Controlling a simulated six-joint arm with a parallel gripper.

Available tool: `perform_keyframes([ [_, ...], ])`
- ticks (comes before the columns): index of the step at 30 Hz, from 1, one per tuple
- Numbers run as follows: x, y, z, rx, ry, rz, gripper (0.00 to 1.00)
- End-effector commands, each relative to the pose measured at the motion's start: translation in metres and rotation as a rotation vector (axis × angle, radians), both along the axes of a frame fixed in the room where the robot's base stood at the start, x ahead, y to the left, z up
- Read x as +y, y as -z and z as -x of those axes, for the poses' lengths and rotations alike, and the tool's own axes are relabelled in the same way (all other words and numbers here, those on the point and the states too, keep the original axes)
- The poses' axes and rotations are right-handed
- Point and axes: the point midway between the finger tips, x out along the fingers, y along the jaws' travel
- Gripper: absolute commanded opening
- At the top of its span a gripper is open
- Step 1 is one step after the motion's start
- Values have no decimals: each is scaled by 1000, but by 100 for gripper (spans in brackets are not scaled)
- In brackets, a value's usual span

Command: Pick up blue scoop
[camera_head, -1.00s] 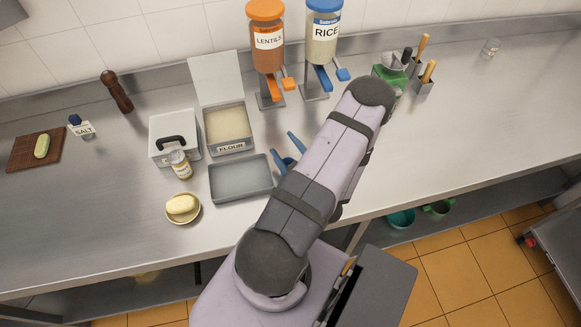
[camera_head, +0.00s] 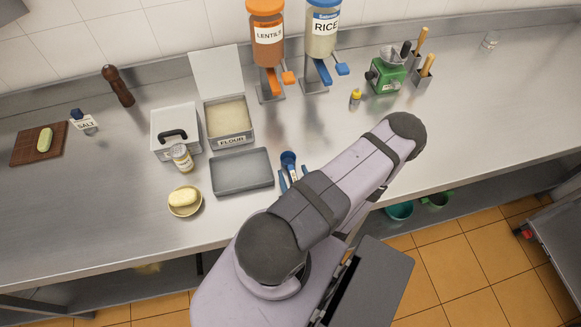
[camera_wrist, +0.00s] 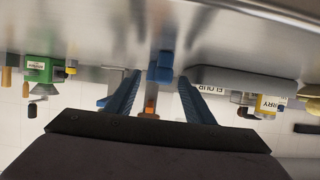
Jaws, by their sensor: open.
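The blue scoop (camera_head: 288,157) lies on the steel counter just right of the grey tray, partly hidden by my arm and gripper. My gripper (camera_head: 293,176) is low near the counter, its blue fingers spread with the scoop's near part between them in the head view. In the wrist view, which shows the scene upside down, the scoop (camera_wrist: 160,67) appears between and beyond the open fingertips (camera_wrist: 159,78). I cannot tell whether the fingers touch it.
The grey tray (camera_head: 242,188) is close left of my gripper, with the flour bin (camera_head: 233,139) behind it. The lentils (camera_head: 267,47) and rice (camera_head: 322,37) dispensers stand at the back. A green grinder (camera_head: 388,78) and a small yellow-capped bottle (camera_head: 356,97) are back right.

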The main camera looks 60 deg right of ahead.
Motion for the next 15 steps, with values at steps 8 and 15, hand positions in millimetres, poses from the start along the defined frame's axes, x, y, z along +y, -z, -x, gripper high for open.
perform_keyframes([
  [8,-14,9,-15,1,-6,5,48],
  [15,-24,14,-25,0,-3,4,48],
])
